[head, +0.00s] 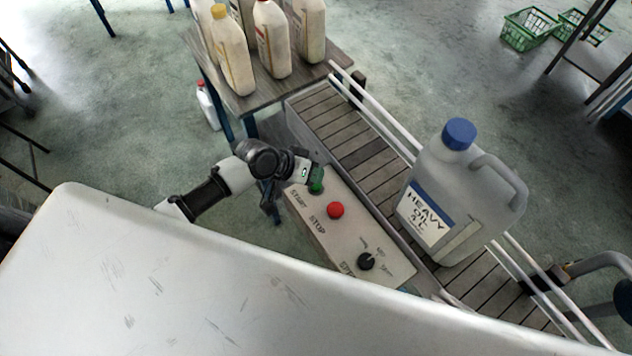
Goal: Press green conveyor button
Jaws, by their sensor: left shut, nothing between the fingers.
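The control panel (345,235) is a light box with START, STOP and a dark rotary knob (367,261). The green button (316,187) is at its upper left end by the START label, partly covered by my left gripper. The red button (336,210) is just below it. My left gripper (314,176) is shut and empty, its tip right at the green button. I cannot tell whether it touches or presses it. My right gripper is not in view.
The slatted conveyor (345,130) with side rails runs behind the panel. A grey oil canister (455,190) with a blue cap stands on it. A wooden table (255,98) holds several bottles. A white bottle (208,106) and green baskets (530,28) are on the floor.

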